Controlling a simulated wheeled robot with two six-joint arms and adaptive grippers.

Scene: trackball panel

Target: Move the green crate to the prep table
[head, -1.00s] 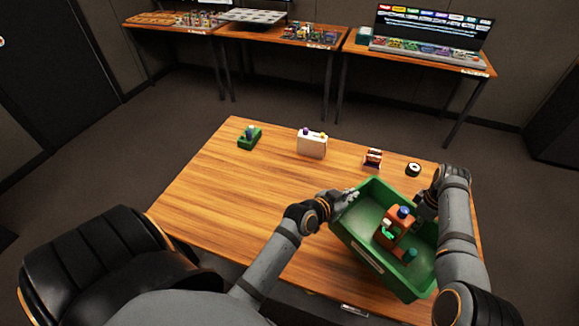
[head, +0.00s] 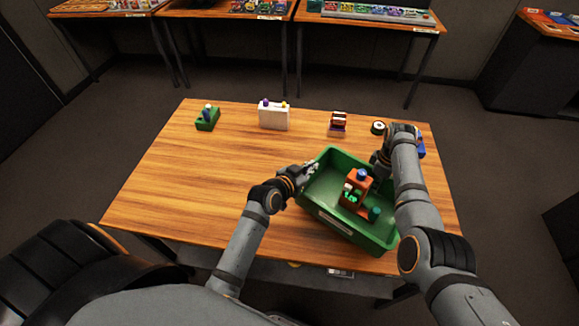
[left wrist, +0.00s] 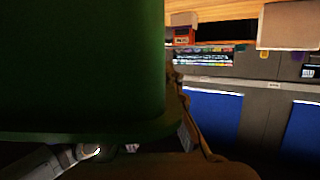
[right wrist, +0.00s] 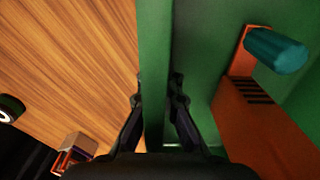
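The green crate (head: 325,212) is over the front right part of a wooden table (head: 190,190); whether its base touches the top I cannot tell. It holds an orange block-like device with a blue ball (head: 361,174) and a teal knob (head: 374,213). My left gripper (head: 308,172) is at the crate's left rim; the crate wall fills much of the left wrist view (left wrist: 80,60), with one finger beside it. My right gripper (right wrist: 158,85) has its fingers on both sides of the crate's wall, shut on it. No label naming the prep table is readable.
A green device (head: 207,118), a white box with knobs (head: 274,116), a small red-brown device (head: 338,122) and a black-and-white round part (head: 378,127) stand along the table's back. A blue item (head: 421,146) is partly behind my right arm. The table's left middle is clear.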

